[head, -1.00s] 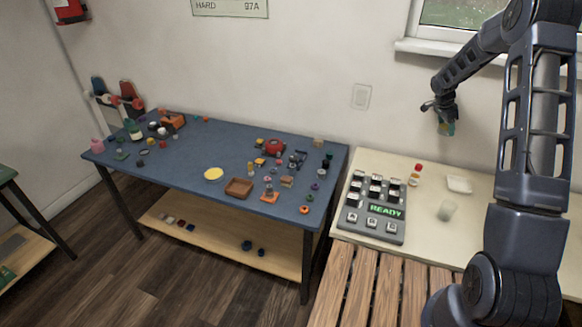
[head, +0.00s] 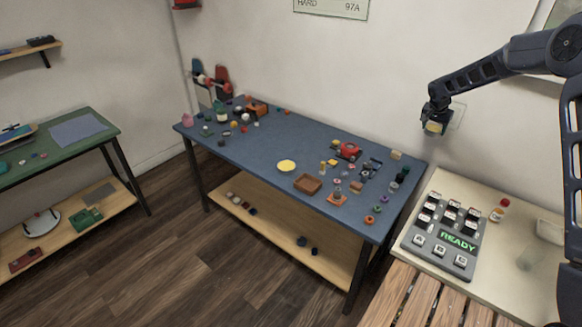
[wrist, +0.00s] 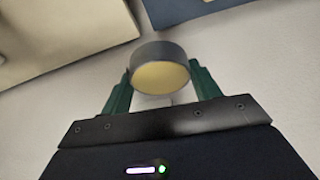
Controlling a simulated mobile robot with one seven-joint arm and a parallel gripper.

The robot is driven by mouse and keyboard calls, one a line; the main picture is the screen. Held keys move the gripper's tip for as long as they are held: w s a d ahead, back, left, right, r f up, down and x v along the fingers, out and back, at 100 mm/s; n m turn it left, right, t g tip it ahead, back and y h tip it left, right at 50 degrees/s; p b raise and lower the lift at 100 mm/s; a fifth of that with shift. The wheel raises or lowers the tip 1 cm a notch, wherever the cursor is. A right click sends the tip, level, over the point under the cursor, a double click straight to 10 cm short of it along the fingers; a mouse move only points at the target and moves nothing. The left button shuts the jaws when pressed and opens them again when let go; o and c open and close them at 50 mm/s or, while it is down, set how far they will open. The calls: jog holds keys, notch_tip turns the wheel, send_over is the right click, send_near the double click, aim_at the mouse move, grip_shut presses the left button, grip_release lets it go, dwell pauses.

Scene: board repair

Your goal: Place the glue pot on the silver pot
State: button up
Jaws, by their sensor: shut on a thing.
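My gripper (head: 435,126) hangs in the air in front of the wall, near the right end of the blue table. In the wrist view my gripper (wrist: 160,90) is shut on a short round pot (wrist: 161,76) with a grey rim and a pale yellow face, which I take for the glue pot. It shows as a small yellowish shape in the head view (head: 434,128). It is clear of any surface. I cannot pick out the silver pot among the small items on the blue table.
The blue table (head: 258,152) carries several small parts, a yellow disc (head: 286,166), a brown tray (head: 307,184) and a red object (head: 348,151). A keypad reading READY (head: 447,236) and a small bottle (head: 499,210) stand on the cream table. A green table (head: 95,152) is at left.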

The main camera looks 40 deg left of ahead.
jog(key=s+a+n+y, duration=0.2)
jog(key=s+a+n, duration=0.35)
jog(key=a, duration=0.85)
jog(key=r+n+g+y, duration=0.2)
jog(key=n+g, duration=0.1)
jog(key=n, duration=0.6)
send_over(291, 167)
jog(key=d, duration=0.1)
jog(key=shift+y, duration=0.3)
jog(key=f, duration=1.9)
jog(key=shift+s+d+f, duration=0.15)
jog(key=shift+s+f, duration=0.1)
jog(key=shift+s, duration=0.15)
jog(key=shift+f, duration=0.15)
jog(key=o, duration=1.1)
jog(key=v, duration=1.2)
jog(key=shift+s, duration=0.1)
